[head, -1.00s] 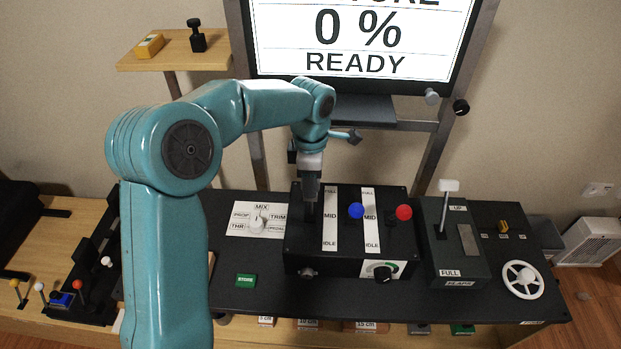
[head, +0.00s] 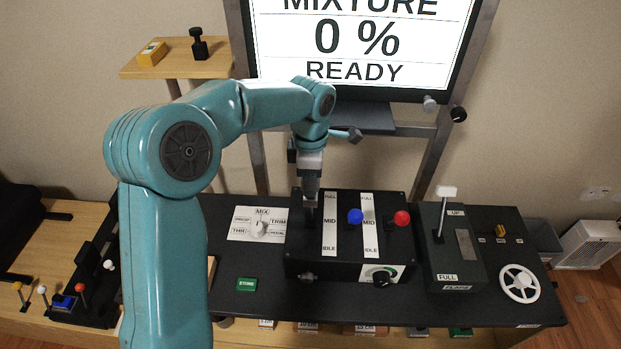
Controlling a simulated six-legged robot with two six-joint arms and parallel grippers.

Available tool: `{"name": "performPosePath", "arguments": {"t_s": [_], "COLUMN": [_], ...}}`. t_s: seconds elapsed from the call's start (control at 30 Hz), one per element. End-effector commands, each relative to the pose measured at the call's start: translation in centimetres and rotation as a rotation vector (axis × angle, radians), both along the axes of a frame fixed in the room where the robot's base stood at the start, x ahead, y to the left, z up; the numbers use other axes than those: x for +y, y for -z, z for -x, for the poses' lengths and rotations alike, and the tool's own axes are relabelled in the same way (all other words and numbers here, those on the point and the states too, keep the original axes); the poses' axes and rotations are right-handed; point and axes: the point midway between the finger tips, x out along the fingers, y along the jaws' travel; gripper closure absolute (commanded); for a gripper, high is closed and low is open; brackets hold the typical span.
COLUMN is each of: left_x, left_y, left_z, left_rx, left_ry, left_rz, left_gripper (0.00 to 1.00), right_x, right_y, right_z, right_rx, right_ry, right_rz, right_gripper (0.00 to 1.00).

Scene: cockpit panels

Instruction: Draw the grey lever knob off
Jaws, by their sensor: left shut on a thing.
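My left gripper (head: 310,196) points down over the left part of the black lever box (head: 345,262), beside the left white FULL/MID/IDLE strip (head: 330,226). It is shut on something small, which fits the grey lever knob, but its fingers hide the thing. I cannot tell whether the knob is still on its lever. A blue lever knob (head: 355,216) and a red lever knob (head: 402,218) stand to the right on the same box. My right gripper is not in view.
The screen (head: 360,45) reads MIXTURE 0 % READY. Right of the box are a flaps lever with a white handle (head: 446,192) and a white wheel (head: 519,284).

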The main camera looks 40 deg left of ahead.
Motion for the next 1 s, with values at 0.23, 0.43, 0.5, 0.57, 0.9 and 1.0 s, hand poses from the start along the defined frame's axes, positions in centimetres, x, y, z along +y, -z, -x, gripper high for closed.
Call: {"name": "performPosePath", "arguments": {"t_s": [0.23,0.43,0.5,0.57,0.9,1.0], "left_x": [0.0,0.0,0.0,0.0,0.0,0.0], "left_y": [-1.0,-1.6,-1.9,-2.1,-3.2,-3.5], "left_z": [0.0,0.0,0.0,0.0,0.0,0.0], "left_rx": [0.000,0.000,0.000,0.000,0.000,0.000], "left_ry": [0.000,0.000,0.000,0.000,0.000,0.000], "left_rz": [0.000,0.000,0.000,0.000,0.000,0.000], "left_gripper": [0.91,0.91,0.91,0.91,0.91,0.91], "right_x": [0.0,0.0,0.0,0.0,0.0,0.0], "right_y": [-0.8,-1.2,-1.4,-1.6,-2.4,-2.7], "right_z": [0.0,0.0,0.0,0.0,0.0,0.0], "right_rx": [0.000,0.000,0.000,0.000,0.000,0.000], "right_ry": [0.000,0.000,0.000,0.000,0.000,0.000], "right_rz": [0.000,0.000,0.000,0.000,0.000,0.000], "right_gripper": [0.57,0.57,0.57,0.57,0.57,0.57]}}
